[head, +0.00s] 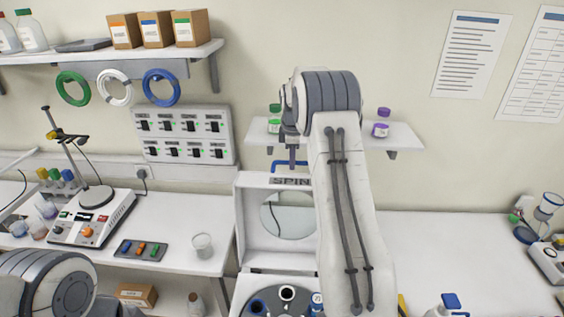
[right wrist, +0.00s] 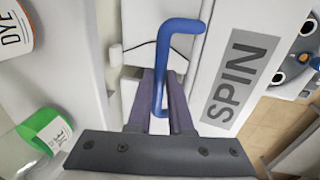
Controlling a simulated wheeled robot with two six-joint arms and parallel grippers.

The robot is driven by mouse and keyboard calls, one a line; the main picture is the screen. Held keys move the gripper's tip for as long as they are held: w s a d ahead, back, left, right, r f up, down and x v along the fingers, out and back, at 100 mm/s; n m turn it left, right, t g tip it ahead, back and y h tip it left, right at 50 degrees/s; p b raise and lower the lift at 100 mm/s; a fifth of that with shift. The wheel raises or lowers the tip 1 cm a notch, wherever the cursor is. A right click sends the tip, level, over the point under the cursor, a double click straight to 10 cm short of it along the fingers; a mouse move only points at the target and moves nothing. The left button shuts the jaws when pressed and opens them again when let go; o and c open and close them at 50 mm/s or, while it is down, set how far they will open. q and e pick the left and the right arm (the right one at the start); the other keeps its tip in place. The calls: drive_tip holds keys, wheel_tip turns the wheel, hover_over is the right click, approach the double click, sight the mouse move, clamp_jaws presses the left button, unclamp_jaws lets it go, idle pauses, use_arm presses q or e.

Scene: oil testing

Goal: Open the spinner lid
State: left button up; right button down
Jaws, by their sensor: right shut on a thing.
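The spinner is a white machine at the middle of the bench in the head view. Its lid (head: 248,225) stands raised and upright, with a round window and a SPIN label. The spinner's rotor (head: 287,293) shows uncovered below the lid, with several round holes. A blue handle (head: 283,165) is at the lid's top edge; the right wrist view shows the handle (right wrist: 178,27) beside the SPIN label. My right gripper (head: 292,158) is shut on the handle, its fingers (right wrist: 162,102) on either side of the bar. My left gripper is out of view. My right arm hides the spinner's right side.
A wall shelf (head: 405,134) with small bottles is just behind my right gripper. A switch panel (head: 185,136), a device with a stand (head: 92,218) and a cup (head: 202,246) are to the left. The bench (head: 450,240) right of my arm is largely clear.

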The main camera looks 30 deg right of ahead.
drive_tip(key=shift+w+d+r, duration=0.2)
drive_tip(key=c, duration=0.8)
unclamp_jaws()
drive_tip(key=shift+c, duration=0.2)
drive_tip(key=shift+s+f, duration=0.1)
drive_tip(key=shift+r+b, duration=0.35)
wheel_tip(320, 180, up, 10)
drive_tip(key=s+a+b, duration=0.1)
drive_tip(key=b, duration=0.2)
drive_tip(key=shift+s+f, duration=0.2)
drive_tip(key=shift+s, duration=0.1)
